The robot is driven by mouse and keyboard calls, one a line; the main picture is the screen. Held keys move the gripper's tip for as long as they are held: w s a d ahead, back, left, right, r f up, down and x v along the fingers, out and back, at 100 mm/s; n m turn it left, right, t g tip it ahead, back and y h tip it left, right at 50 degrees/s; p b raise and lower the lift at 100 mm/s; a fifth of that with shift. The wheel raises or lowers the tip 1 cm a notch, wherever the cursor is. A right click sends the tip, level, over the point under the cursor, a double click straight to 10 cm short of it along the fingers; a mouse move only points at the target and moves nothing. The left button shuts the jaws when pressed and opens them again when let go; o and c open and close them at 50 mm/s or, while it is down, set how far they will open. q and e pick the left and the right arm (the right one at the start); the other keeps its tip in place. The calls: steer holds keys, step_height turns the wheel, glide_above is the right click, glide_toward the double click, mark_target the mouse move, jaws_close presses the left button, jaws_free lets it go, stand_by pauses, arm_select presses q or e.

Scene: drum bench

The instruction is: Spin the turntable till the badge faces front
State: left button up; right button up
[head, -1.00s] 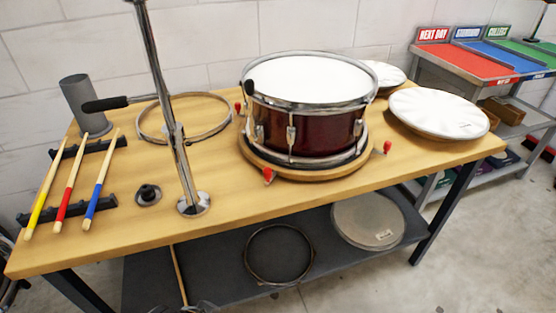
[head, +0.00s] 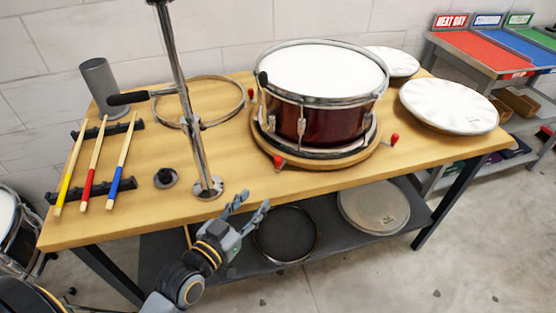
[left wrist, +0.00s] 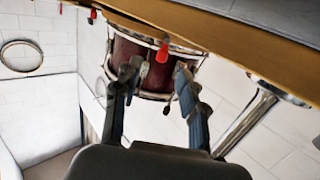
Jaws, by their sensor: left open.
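A dark red snare drum (head: 318,122) with a white head and chrome rims sits on the round wooden turntable (head: 322,168) on the bench. Red-tipped pegs stick out of the turntable: one at front left (head: 278,161), one at right (head: 394,139) and one at back left. No badge shows on the visible side of the drum. My left gripper (head: 253,201) is open and empty, in front of the bench's front edge, below and left of the front peg. In the left wrist view the drum (left wrist: 143,65) appears beyond the open fingers (left wrist: 157,70), apart from them. My right gripper is out of view.
A chrome stand (head: 190,110) with a black handle rises left of the turntable. Drumsticks (head: 95,165) lie on a rack at left, near a grey cylinder (head: 103,85). A white drumhead (head: 449,105) lies at right. The bench front before the turntable is clear.

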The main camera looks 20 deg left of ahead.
mark_target(276, 164)
arm_select(q)
steer(key=shift+t, duration=0.5)
steer(key=x, duration=0.4)
steer(key=r+x, duration=0.1)
steer(key=x, duration=0.4)
steer(key=a+x, duration=0.1)
steer(key=x, duration=0.4)
steer(key=shift+w+r+p, duration=0.15)
steer(key=shift+p, duration=0.2)
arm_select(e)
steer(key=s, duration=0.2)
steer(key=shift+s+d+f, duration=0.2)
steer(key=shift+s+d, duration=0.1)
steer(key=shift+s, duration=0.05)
arm_select(q)
jaws_close()
